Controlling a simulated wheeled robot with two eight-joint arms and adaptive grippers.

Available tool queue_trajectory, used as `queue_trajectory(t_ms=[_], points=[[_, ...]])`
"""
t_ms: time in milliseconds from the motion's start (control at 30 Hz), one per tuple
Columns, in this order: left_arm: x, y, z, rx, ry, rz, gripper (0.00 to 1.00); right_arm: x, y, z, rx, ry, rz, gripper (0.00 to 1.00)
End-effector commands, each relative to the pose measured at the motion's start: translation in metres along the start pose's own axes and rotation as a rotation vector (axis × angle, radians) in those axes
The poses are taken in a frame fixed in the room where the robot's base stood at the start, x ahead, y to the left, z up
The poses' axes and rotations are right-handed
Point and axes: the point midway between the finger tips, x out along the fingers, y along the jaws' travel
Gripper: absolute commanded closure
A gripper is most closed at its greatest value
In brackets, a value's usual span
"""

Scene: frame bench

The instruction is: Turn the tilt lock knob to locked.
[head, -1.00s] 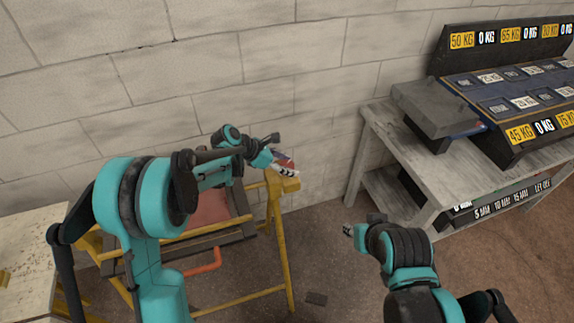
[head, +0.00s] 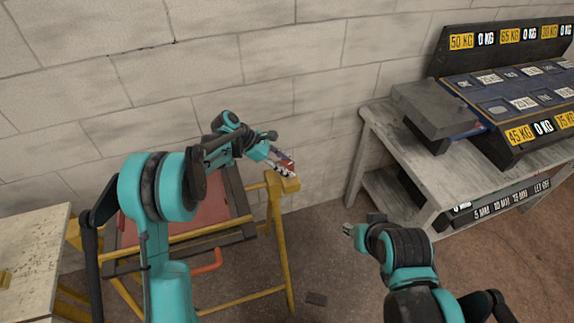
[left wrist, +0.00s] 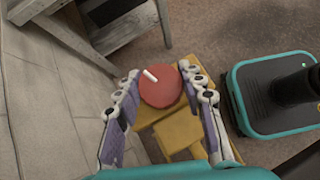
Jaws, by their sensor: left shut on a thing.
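The tilt lock knob (left wrist: 160,88) is a round red disc with a short white line on it, on a yellow frame (left wrist: 180,130). In the left wrist view the white line slants from upper left to lower right. My left gripper (left wrist: 161,78) has its fingers on either side of the knob and is shut on it. In the head view my left gripper (head: 283,164) is at the top right end of the yellow frame, with some of the red knob (head: 289,165) showing. My right gripper (head: 348,229) is away from the frame, and its fingers are too small to judge.
The yellow frame stands against a pale block wall (head: 300,80) and carries a reddish panel (head: 205,205) with an orange handle (head: 205,262). A grey bench (head: 375,150) with labelled racks stands at the right. A pale worktop (head: 30,250) is at the left. Open floor lies between frame and bench.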

Motion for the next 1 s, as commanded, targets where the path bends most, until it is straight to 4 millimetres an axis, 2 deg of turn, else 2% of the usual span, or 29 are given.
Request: queue_trajectory(t_ms=[433,1000], points=[[0.0004,0.0002,0.0,0.175,0.001,-0.176,0.9,-0.005,0.0,-0.0035,0.0,0.0,0.0,0.64],[0.0006,-0.0002,-0.0003,0.206,0.001,-0.205,0.9,-0.0055,0.0,-0.0039,0.0,0.0,0.0,0.64]])
